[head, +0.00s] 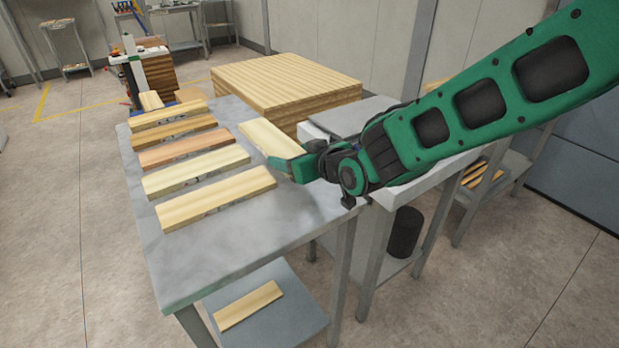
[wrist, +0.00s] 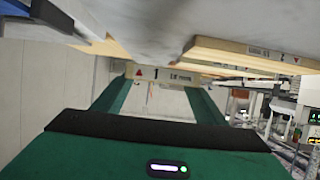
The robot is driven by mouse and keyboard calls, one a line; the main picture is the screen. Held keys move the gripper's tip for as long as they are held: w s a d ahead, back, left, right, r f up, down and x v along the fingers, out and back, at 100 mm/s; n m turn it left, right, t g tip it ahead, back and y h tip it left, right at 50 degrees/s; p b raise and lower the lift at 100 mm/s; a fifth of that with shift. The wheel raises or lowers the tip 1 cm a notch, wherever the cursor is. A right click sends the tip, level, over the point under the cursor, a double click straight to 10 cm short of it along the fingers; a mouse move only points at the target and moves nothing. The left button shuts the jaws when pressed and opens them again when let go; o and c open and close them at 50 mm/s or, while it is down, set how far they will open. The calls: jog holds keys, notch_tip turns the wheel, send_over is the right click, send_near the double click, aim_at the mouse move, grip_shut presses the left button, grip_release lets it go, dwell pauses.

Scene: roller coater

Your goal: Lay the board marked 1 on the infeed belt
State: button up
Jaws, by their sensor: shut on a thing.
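My gripper (head: 291,166) is shut on a pale board (head: 268,137) above the right side of the grey table. In the wrist view my gripper's fingers (wrist: 158,90) hold the board's end (wrist: 152,75), which bears a black 1, a red triangle and a small printed label. The board points away from my gripper, toward the back left. It looks raised off the table, but the gap beneath it is hard to judge. A flat grey surface (head: 352,115), possibly the infeed belt, lies just beyond my wrist and is partly hidden by my arm.
Several other boards (head: 217,197) lie in a row on the grey table (head: 245,245). Another board (head: 248,306) lies on the lower shelf. A large stack of boards (head: 285,82) stands behind the table. The table's front right is clear.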

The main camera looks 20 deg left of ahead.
jog(key=d+f, duration=0.2)
jog(key=d, duration=0.1)
jog(key=shift+s+d, duration=0.15)
jog(key=shift+s, duration=0.05)
jog(key=shift+f, duration=1.9)
jog(key=o, duration=1.3)
jog(key=v, duration=1.2)
